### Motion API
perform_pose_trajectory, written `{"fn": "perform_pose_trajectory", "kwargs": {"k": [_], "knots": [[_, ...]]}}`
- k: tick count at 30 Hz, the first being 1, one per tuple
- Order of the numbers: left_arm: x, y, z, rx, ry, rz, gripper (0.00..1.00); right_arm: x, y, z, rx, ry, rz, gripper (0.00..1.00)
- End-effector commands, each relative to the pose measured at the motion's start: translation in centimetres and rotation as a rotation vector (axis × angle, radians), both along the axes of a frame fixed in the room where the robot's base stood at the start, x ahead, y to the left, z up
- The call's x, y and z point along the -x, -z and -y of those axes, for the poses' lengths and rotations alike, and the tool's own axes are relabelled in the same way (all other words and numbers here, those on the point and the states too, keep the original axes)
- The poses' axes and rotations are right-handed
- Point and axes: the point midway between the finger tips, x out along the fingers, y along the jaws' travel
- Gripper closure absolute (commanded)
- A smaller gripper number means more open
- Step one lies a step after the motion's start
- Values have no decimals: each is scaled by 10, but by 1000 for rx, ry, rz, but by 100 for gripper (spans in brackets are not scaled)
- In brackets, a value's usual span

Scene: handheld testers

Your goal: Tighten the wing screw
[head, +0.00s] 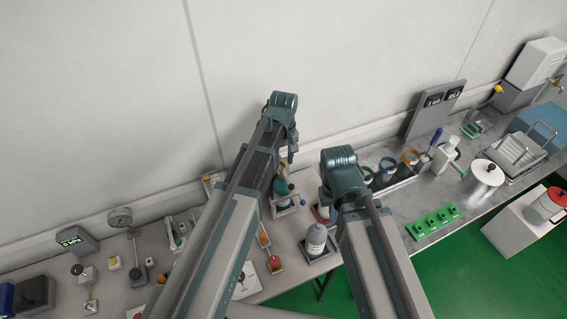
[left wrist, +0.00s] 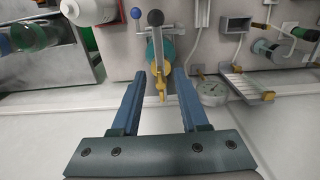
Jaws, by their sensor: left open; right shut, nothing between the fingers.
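In the left wrist view, my left gripper (left wrist: 161,75) is open, with one blue finger on each side of a yellow wing-like piece (left wrist: 158,88), which looks like the wing screw. No finger visibly touches it. Behind it are a round teal body and a grey lever with a dark knob (left wrist: 155,18). In the head view, my left gripper (head: 292,155) points down above a teal device (head: 283,186) on a small stand; the wing screw cannot be made out there. My right arm is folded at the centre of the head view, and its fingers are hidden.
A pressure gauge (head: 120,217) stands on the bench at left. A grey-white bottle (head: 316,240) stands close to my right arm. Several cups, a green rack (head: 433,222) and a white-lidded pot (head: 487,173) are at right. The wall (head: 100,90) is close behind the bench.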

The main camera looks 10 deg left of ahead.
Motion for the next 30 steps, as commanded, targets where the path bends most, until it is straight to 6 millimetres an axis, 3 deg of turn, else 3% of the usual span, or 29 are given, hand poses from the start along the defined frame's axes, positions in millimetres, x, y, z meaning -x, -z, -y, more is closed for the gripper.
{"fn": "perform_pose_trajectory", "kwargs": {"k": [5,13,30], "knots": [[0,-1,0,0,0,0,56,0,-1,0,0,0,0,100],[0,-1,0,0,0,0,100,0,-1,0,0,0,0,100],[-2,-1,-1,-3,14,5,100,0,-1,0,0,0,0,100]]}}
